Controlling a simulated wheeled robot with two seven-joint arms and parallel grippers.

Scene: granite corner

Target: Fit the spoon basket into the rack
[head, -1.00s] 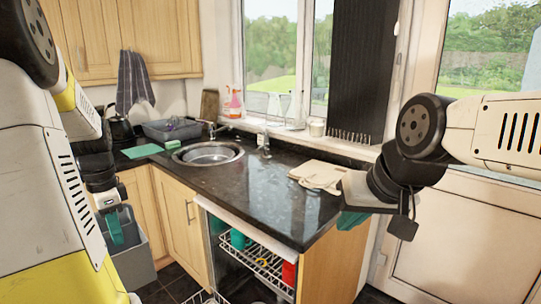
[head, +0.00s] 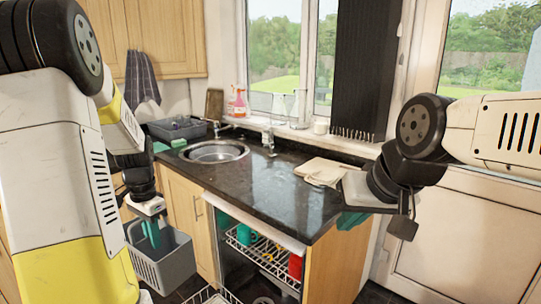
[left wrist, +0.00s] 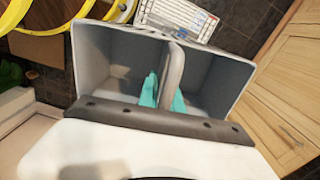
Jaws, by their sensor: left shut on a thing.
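The spoon basket (head: 178,268) is a grey box with slotted sides and two compartments, at lower left in the head view. My left gripper (head: 151,236) is shut on its central divider. In the left wrist view, its teal fingertips (left wrist: 163,95) lie on either side of the divider, and the basket (left wrist: 110,52) looks empty. The basket hangs over the floor, left of the open dishwasher. A white wire rack (head: 212,296) shows low at the bottom edge; a white rack also shows beyond the basket (left wrist: 178,16). My right gripper (head: 350,221) is mostly hidden behind its wrist.
The dishwasher's upper rack (head: 262,262) holds teal and red cups (head: 295,267). The dark worktop (head: 265,190) overhangs it. A wooden cupboard door (head: 186,215) stands behind the basket. A folded cloth on a board (head: 322,172) lies at the worktop's right.

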